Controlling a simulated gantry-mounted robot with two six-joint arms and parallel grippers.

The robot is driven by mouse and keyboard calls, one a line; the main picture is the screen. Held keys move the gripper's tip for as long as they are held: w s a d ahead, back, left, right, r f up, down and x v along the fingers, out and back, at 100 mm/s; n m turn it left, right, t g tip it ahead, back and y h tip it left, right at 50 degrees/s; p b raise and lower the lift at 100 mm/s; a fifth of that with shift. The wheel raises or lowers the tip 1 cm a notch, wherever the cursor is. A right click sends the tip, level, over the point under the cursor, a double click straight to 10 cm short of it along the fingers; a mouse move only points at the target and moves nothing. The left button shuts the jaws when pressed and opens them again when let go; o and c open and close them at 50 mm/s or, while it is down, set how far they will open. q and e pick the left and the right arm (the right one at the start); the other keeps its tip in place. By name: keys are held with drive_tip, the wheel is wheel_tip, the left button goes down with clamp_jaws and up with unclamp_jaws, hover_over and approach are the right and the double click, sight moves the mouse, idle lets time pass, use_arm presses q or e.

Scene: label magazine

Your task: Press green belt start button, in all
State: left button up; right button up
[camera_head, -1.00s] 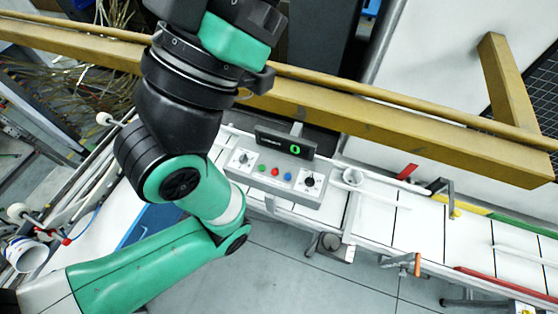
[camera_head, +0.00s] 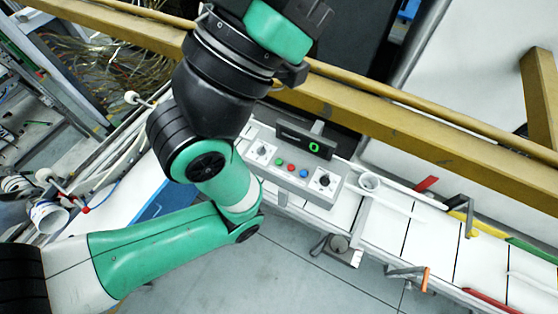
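The green button (camera_head: 279,161) is on a grey control box (camera_head: 310,180), at the left of a row with a red button (camera_head: 291,167) and a blue button (camera_head: 303,173). A black knob sits on each side of the row. A dark display (camera_head: 306,141) with a green digit stands behind the buttons. One green and black arm of mine comes in from the left and rises past the box's left side. Its gripper is not clearly visible; the wrist runs off the top edge. Nothing covers the green button. My other arm is not in view.
A long yellow beam (camera_head: 400,116) crosses behind the box. A blue panel (camera_head: 160,200) lies behind my arm.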

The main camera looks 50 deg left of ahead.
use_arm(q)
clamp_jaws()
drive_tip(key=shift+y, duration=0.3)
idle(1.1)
